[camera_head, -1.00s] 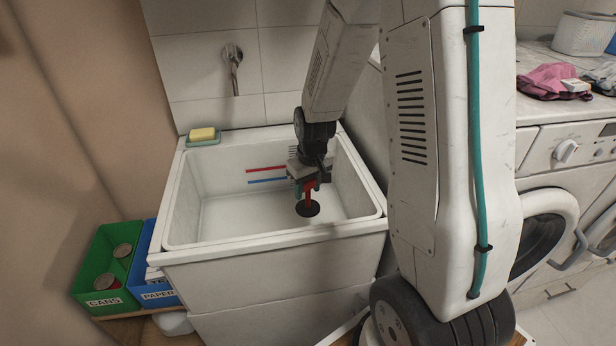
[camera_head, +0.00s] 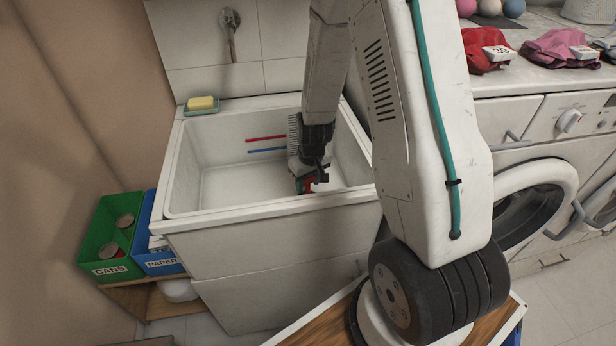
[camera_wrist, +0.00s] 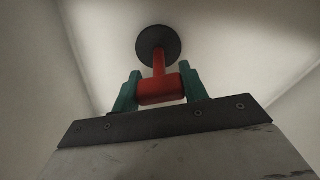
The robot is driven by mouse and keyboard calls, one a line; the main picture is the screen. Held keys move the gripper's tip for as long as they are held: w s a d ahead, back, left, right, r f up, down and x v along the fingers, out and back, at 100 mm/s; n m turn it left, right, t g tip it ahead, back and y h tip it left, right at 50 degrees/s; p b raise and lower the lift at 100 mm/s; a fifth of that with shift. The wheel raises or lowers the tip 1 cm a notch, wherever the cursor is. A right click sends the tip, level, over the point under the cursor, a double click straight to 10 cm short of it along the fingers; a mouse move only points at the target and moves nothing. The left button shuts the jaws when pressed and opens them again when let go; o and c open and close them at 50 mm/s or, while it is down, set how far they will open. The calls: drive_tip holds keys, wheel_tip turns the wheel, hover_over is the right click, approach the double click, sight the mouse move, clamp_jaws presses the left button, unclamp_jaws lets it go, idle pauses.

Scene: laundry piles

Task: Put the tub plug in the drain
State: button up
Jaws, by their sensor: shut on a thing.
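The tub plug is a dark round disc with a red stem and red crossbar handle. In the wrist view the plug (camera_wrist: 158,46) is seen with its handle between the teal fingertips of my gripper (camera_wrist: 160,88), which is shut on it. In the head view my gripper (camera_head: 305,183) is low inside the white tub (camera_head: 225,218), near its front right, and only the red part of the plug (camera_head: 307,186) shows. The plug's disc is hidden there by the tub's front wall. I cannot see the drain in either view, nor whether the disc touches the tub floor.
A yellow soap on a green dish (camera_head: 201,104) sits on the tub's back left corner. Green cans (camera_head: 112,236) and blue paper (camera_head: 160,262) bins stand at the left. A washing machine (camera_head: 545,150) with pink and red cloths on top stands at the right.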

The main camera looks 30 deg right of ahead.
drive_tip(key=shift+f, duration=0.5)
idle(0.4)
drive_tip(key=o, duration=1.4)
drive_tip(key=shift+s+r, duration=0.25)
drive_tip(key=shift+r, duration=1.7)
drive_tip(key=shift+s+r, duration=0.2)
drive_tip(key=shift+r, duration=1.7)
